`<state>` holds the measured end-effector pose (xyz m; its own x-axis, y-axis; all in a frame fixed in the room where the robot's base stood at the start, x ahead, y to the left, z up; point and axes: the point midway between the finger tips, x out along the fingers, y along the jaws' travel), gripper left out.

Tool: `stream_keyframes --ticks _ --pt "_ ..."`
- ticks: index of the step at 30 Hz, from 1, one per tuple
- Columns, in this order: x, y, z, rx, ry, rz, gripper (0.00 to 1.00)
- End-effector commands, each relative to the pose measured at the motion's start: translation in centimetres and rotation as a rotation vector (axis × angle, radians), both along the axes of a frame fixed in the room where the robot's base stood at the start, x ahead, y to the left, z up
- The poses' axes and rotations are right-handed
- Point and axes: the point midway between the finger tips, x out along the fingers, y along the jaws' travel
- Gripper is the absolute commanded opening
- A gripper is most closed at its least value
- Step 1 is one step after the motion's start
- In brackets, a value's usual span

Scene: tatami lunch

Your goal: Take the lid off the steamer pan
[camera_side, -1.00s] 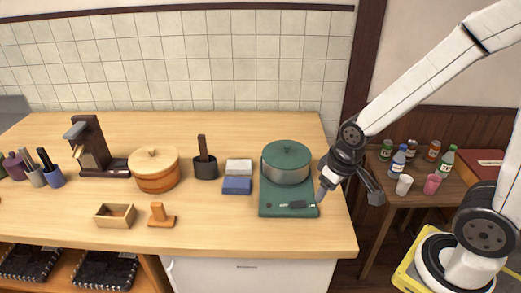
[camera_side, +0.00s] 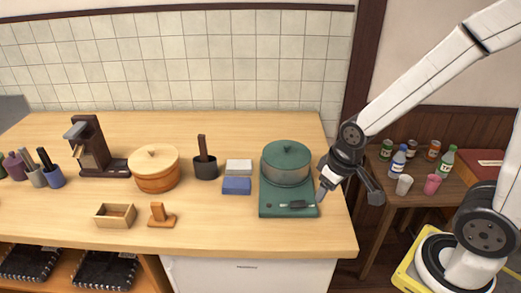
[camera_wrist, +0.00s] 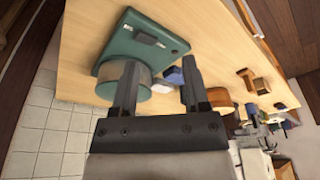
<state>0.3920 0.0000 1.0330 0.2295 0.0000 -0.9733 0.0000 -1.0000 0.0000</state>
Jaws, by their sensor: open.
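The steamer pan (camera_side: 287,176) is a round grey-green pan on a green burner base (camera_side: 271,210). Its green lid (camera_side: 286,157) with a small knob sits on top. In the wrist view the pan (camera_wrist: 146,82) is partly hidden behind one finger, and the burner base (camera_wrist: 119,46) shows above it. My gripper (camera_wrist: 158,76) is open, with nothing between its fingers.
Left of the base are white (camera_side: 239,167) and blue (camera_side: 237,186) blocks, a dark cup (camera_side: 205,168) and a lidded wooden tub (camera_side: 156,181). A side table with bottles (camera_side: 448,156) stands to the right. The counter in front of the blocks is clear.

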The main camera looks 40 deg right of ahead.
Motion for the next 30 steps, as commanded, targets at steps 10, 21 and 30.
stream_keyframes --ticks 10,21,30 --pt "0.0 0.0 0.0 0.0 0.0 0.0 0.72" --pt "2.3 -0.6 0.5 0.012 0.015 -0.074 0.72" --pt "8.7 -2.8 1.6 0.05 0.068 -0.313 0.72"
